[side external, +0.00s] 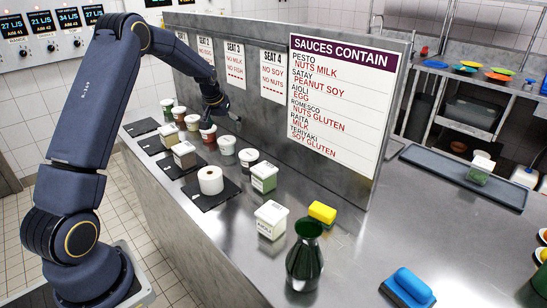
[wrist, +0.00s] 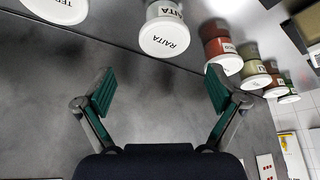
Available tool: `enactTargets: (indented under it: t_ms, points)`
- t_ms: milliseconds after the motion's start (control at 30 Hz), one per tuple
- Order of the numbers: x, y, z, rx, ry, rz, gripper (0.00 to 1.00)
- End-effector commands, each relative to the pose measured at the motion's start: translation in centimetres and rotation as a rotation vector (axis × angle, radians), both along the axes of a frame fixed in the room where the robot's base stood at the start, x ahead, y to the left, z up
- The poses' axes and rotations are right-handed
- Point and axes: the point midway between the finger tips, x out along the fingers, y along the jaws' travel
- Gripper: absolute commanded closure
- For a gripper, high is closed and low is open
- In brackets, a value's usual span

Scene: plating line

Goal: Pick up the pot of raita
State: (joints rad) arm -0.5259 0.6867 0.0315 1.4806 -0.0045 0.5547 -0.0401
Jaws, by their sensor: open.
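The pot of raita (wrist: 165,37) shows in the wrist view with a white lid lettered RAITA and a white body. In the side view, the matching pot (side external: 226,147) stands in the back row, between a reddish pot and a dark pot. My gripper (wrist: 160,88) is open and empty, its two green-padded fingers spread wide. The pot is ahead of the fingertips, roughly centred between them, and not touched. In the side view my gripper (side external: 222,112) hangs above the row by the grey partition, close above the raita and reddish pots; the fingertips are small there.
A lid lettered TER (wrist: 55,8) is left of the raita; the red romesco pot (wrist: 222,48) is close on its right. The partition (side external: 240,95) stands behind. A green bottle (side external: 305,258) stands farther right.

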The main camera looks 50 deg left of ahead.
Motion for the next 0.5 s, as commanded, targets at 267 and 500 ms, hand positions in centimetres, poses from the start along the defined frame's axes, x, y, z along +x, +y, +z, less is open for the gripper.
enactTargets:
  t_ms: [267,500]
  points:
    - [0.7,0.6,-2.4,0.000,0.000,0.000,0.05]
    - [1.1,1.4,-6.0,-0.001,0.001,-0.001,0.05]
